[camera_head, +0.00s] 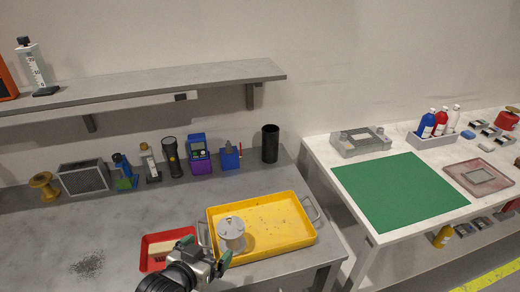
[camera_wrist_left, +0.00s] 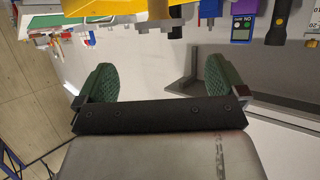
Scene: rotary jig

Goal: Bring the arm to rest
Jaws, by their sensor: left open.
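My left arm comes in at the bottom of the head view. Its gripper (camera_head: 207,252) is open and empty, with green finger pads set apart. It is in front of the yellow tray (camera_head: 285,240) and overlaps the right part of the red tray (camera_head: 150,262) in the picture. In the left wrist view the open gripper (camera_wrist_left: 158,80) has nothing between its pads. A grey metal cylinder (camera_head: 231,236) stands in the yellow tray's left end, just beyond the gripper. I cannot tell the exact gap between them. My right gripper is not in view.
A black cup (camera_head: 270,143), a flashlight (camera_head: 171,157), a purple-and-blue meter (camera_head: 198,155) and a speaker-like box (camera_head: 84,177) line the back of the grey bench. A shelf (camera_head: 150,85) hangs above. The white table (camera_head: 340,165) at right holds a green mat (camera_head: 400,192) and grey fixture (camera_head: 360,141).

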